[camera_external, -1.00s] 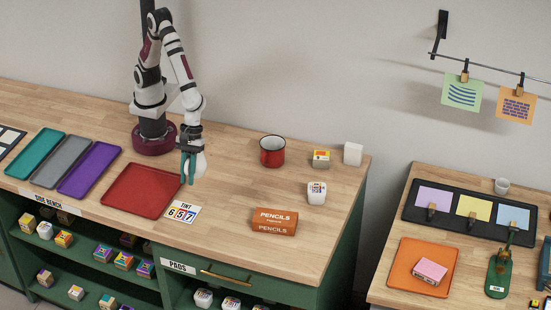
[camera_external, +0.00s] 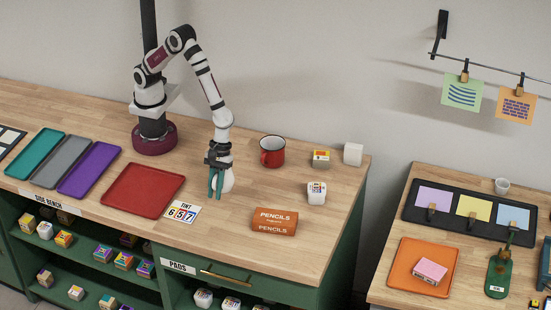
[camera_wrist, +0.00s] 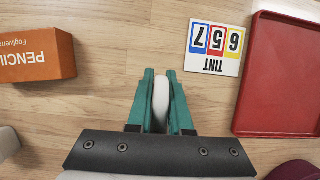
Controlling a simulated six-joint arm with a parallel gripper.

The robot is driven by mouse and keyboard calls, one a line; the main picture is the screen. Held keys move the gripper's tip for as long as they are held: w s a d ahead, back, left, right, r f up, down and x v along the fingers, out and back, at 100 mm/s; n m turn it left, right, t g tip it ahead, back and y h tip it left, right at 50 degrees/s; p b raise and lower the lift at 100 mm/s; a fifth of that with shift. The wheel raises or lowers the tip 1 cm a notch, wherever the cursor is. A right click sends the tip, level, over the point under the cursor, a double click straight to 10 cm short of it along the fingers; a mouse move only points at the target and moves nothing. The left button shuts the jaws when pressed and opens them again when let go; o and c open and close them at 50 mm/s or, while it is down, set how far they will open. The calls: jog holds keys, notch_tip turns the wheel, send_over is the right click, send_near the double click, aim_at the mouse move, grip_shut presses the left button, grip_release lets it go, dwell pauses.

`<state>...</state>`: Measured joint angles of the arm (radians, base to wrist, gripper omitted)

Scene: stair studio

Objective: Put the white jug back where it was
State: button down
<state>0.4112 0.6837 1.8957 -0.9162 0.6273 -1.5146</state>
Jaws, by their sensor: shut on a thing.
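The white jug (camera_external: 229,182) is mostly hidden behind my gripper (camera_external: 215,192) in the external view. In the wrist view my gripper (camera_wrist: 160,76) has its teal fingers shut on a narrow white part of the jug (camera_wrist: 161,100). The rest of the jug is hidden under the gripper there. The gripper is over the wooden bench, right of the TINT 657 card (camera_external: 182,211) and left of the pencils box (camera_external: 274,221). I cannot tell whether the jug touches the bench.
A red tray (camera_external: 140,190) lies left of the gripper. A red mug (camera_external: 272,151) stands behind right, and small blocks (camera_external: 317,192) stand further right. Bare wood lies between the card and the pencils box. The bench ends at its right edge.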

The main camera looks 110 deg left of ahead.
jog(key=shift+f, duration=1.4)
jog(key=shift+f, duration=0.15)
jog(key=c, duration=0.8)
grip_release()
jog(key=shift+c, duration=0.2)
jog(key=v, duration=1.1)
jog(key=s+a+r+m+y, duration=0.1)
jog(key=s+a+r+m, duration=0.6)
jog(key=a+m, duration=0.1)
jog(key=s+a+r+m+y, duration=0.3)
jog(key=s+a+m+y, duration=0.2)
jog(key=s+a+m, duration=1)
jog(key=shift+s+a+m, duration=0.2)
jog(key=shift+s+m, duration=0.1)
jog(key=shift+m, duration=0.1)
